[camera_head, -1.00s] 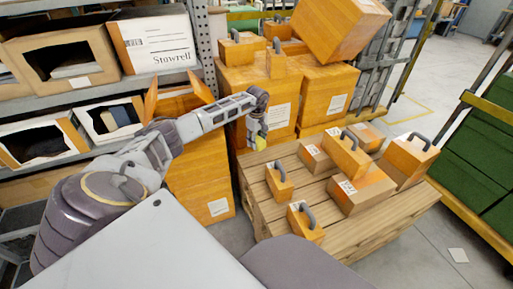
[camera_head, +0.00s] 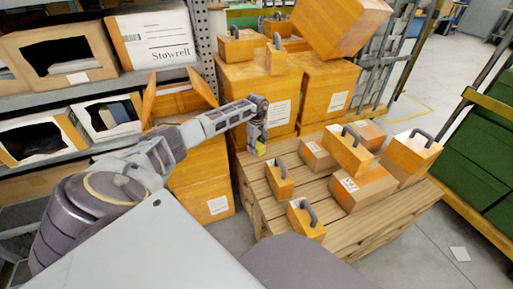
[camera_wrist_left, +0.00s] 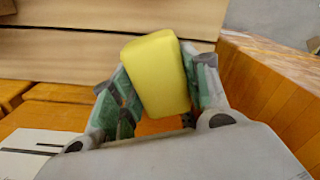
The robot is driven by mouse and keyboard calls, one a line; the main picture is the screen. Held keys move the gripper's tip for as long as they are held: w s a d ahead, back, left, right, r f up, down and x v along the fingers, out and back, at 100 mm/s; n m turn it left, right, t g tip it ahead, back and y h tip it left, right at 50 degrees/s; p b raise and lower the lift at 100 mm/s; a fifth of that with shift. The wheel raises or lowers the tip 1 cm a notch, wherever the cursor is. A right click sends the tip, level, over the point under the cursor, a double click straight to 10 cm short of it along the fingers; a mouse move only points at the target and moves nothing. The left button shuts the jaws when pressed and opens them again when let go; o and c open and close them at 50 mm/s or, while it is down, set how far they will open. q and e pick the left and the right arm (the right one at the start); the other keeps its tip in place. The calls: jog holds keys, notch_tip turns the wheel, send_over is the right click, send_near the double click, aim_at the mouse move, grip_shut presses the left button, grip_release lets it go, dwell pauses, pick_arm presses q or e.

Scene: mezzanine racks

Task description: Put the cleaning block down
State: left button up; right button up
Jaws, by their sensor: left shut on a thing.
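The cleaning block is a yellow block (camera_wrist_left: 155,72) with rounded edges, tilted between the fingers in the left wrist view. In the head view only a small yellow part (camera_head: 260,149) of it shows below the fingers. My left gripper (camera_head: 257,144) is shut on it, at the back left of the wooden pallet, beside the stacked orange boxes. The fingers also show in the left wrist view (camera_wrist_left: 158,90), one on each side of the block. Whether the block touches the pallet cannot be told. My right gripper is not in view.
The wooden pallet (camera_head: 262,213) carries several orange boxes with grey handles, the nearest handled box (camera_head: 279,180) close to the gripper. Tall stacked orange boxes (camera_head: 238,85) stand behind. A grey shelf rack (camera_head: 90,90) with cartons is at left. Bare slats lie at the pallet's left and front.

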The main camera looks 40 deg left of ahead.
aim_at(256, 158)
pick_arm(q)
jog(key=shift+f+b, duration=0.9)
jog(key=shift+f, duration=1.6)
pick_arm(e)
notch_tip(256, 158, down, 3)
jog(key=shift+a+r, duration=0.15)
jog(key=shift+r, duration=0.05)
pick_arm(q)
jog(key=shift+f, duration=0.15)
jog(key=o, duration=0.9)
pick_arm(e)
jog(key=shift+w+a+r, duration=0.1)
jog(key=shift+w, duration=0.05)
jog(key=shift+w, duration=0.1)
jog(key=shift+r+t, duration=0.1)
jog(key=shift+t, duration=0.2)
